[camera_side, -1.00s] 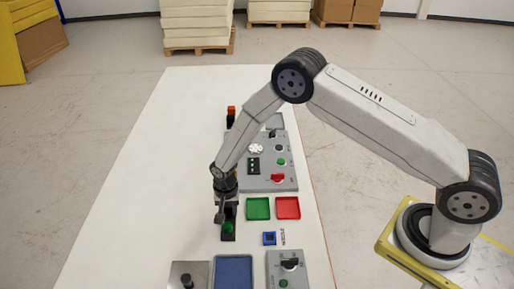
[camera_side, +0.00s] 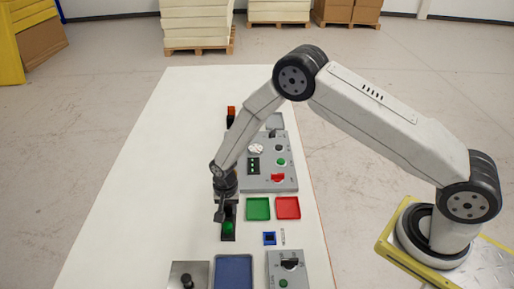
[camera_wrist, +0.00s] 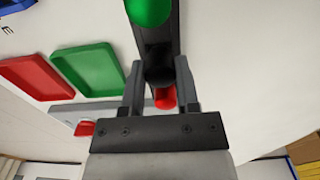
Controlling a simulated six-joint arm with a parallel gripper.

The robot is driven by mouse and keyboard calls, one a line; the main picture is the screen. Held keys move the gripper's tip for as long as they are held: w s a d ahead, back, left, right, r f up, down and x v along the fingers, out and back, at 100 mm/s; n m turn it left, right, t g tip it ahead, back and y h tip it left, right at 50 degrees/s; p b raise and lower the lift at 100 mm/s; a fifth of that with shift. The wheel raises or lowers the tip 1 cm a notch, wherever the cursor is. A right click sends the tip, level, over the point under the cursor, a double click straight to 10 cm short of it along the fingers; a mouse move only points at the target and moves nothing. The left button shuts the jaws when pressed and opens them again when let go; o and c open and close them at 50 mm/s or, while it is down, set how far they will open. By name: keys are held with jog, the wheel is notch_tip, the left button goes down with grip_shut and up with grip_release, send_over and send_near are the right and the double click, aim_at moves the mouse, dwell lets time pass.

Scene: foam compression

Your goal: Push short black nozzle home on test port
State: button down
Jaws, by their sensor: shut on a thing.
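My gripper (camera_wrist: 157,83) is shut on a short dark round piece (camera_wrist: 158,74), which looks like the black nozzle; it sits between the two fingers. It is over a black block (camera_side: 229,237) that appears to be the test port. The block carries a green dome (camera_side: 228,227), also seen in the wrist view (camera_wrist: 148,10), and a red dome (camera_wrist: 164,98) shows behind the fingers. The nozzle's lower end and the port opening are hidden, so I cannot tell how deep it is seated. In the side view the fingers hide the nozzle.
A green tray (camera_side: 258,209) and a red tray (camera_side: 288,208) lie right of the block. A small blue holder (camera_side: 269,238) and a blue tray (camera_side: 233,272) are nearer. A grey panel (camera_side: 288,270) stands front right. The white table (camera_side: 130,205) is clear on the left.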

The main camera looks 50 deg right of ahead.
aim_at(228, 207)
jog(key=shift+r, duration=1.75)
jog(key=shift+r, duration=0.1)
jog(key=shift+w+d+r, duration=0.1)
jog(key=shift+w+d, duration=0.25)
jog(key=shift+w, duration=0.2)
jog(key=w+d+r, duration=0.5)
jog(key=w+d, duration=0.5)
jog(key=d, duration=0.1)
jog(key=shift+d+r, duration=0.15)
jog(key=shift+r, duration=0.2)
jog(key=shift+w+f, duration=0.1)
jog(key=shift+f, duration=2.95)
